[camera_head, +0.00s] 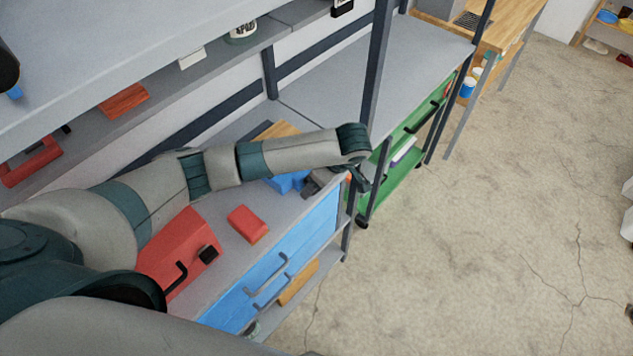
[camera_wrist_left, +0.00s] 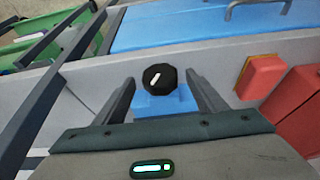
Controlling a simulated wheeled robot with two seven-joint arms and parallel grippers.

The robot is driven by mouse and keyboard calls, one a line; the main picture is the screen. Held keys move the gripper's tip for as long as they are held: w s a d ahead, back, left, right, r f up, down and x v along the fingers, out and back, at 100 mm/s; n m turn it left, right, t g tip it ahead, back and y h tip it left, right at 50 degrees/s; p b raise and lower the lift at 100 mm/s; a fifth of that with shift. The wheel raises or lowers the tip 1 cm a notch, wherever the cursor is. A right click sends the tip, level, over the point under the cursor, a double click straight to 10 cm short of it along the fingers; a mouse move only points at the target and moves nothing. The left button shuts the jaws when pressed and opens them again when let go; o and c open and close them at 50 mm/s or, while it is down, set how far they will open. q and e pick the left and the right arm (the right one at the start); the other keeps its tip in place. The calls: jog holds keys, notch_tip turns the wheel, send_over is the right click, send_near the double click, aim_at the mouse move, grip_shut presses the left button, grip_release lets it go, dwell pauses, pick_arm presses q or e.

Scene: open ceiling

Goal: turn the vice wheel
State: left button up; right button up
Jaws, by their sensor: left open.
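The vice (camera_head: 287,182) is blue and grey and stands on the grey bench top, partly behind my left arm. Its blue body (camera_wrist_left: 165,104) also shows in the left wrist view. The vice wheel (camera_wrist_left: 159,78) is a dark round disc with a short white slanted mark. My left gripper (camera_wrist_left: 160,80) is open, with one finger on each side of the wheel and a visible gap on both sides. My right gripper is not in view.
A red box (camera_head: 248,223) and a larger red toolbox (camera_head: 178,252) sit on the bench. A blue drawer front (camera_head: 270,278) faces the open floor. A dark shelf post (camera_head: 376,75) rises close behind my left wrist.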

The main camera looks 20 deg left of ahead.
pick_arm(q)
jog(key=shift+x, duration=0.95)
jog(key=c, duration=1)
jog(key=shift+c, duration=0.2)
jog(key=shift+w+d+m+g+y, duration=0.1)
jog(key=shift+m+g+y, duration=0.1)
jog(key=shift+g, duration=0.45)
jog(key=shift+w+m+g+y, duration=0.1)
jog(key=shift+g+y, duration=0.1)
jog(key=shift+g, duration=0.45)
jog(key=o, duration=1)
